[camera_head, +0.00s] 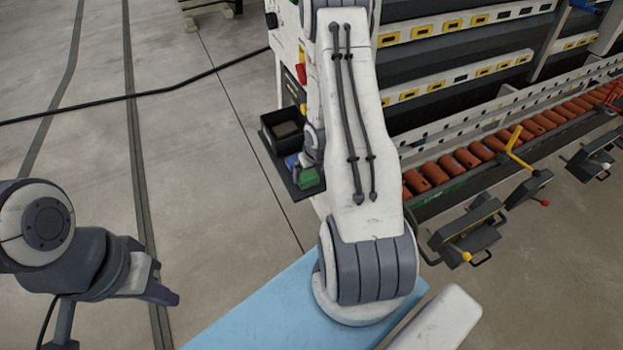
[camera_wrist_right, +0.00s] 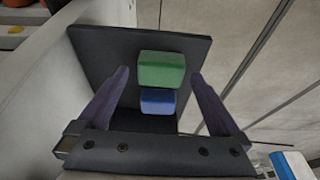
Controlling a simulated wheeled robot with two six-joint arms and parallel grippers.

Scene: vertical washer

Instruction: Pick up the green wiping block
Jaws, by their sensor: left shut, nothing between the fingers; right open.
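The green wiping block (camera_head: 309,178) lies on a small dark shelf (camera_head: 300,191) beside the machine. A blue block (camera_head: 291,161) lies right beside it. In the right wrist view, the green block (camera_wrist_right: 161,70) is centred ahead of my right gripper (camera_wrist_right: 162,82), whose purple fingers stand open on either side of it. The blue block (camera_wrist_right: 158,101) shows nearer to the palm. I cannot tell how far the fingertips are from the green block in depth. In the head view, my right arm hides most of the right gripper. My left gripper (camera_head: 163,294) is shut and empty at lower left.
A black open bin (camera_head: 285,128) stands behind the blocks. The machine with orange rollers (camera_head: 460,160) and clamps with yellow handles fills the right. A light blue surface (camera_head: 262,300) lies at the front.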

